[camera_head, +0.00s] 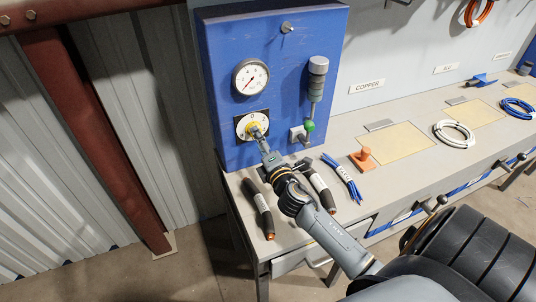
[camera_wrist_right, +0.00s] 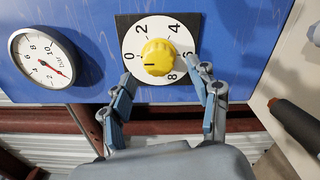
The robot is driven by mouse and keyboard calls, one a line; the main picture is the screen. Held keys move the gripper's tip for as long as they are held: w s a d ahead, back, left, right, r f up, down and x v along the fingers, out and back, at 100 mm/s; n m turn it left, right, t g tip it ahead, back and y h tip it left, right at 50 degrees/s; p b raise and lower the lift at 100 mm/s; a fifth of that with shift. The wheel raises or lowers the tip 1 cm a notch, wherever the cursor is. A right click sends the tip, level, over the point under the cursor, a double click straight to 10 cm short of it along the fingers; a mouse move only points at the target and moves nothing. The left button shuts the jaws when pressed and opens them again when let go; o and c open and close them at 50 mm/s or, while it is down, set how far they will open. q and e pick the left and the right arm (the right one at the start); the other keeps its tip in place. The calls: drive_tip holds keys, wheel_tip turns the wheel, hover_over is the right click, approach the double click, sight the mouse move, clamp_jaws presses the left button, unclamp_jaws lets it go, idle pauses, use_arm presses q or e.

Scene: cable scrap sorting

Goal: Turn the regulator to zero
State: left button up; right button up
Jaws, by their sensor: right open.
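The regulator is a yellow knob (camera_wrist_right: 158,57) on a white numbered dial (camera_wrist_right: 182,37) with a black square backing, on the blue panel (camera_head: 215,95). In the wrist view the knob's dark mark lies on its left side, toward the 0. My right gripper (camera_wrist_right: 165,82) is open, its fingers spread on either side just below the knob, not closed on it. In the head view the right gripper (camera_head: 262,143) reaches up to the dial (camera_head: 243,118) and partly covers the knob. A round pressure gauge (camera_head: 250,77) sits above; its red needle also shows in the wrist view (camera_wrist_right: 43,58). My left gripper is not in view.
A grey cylinder unit with a green-ended lever (camera_head: 309,126) is on the panel, right of the dial. Two dark-handled tools (camera_head: 258,208), blue cables (camera_head: 342,177) and an orange knobbed block (camera_head: 363,159) lie on the bench (camera_head: 385,180). White cable (camera_head: 454,134) lies farther right.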

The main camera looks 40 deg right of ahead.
drive_tip(key=v, duration=0.8)
drive_tip(key=shift+s, duration=0.3)
drive_tip(key=shift+a, duration=0.1)
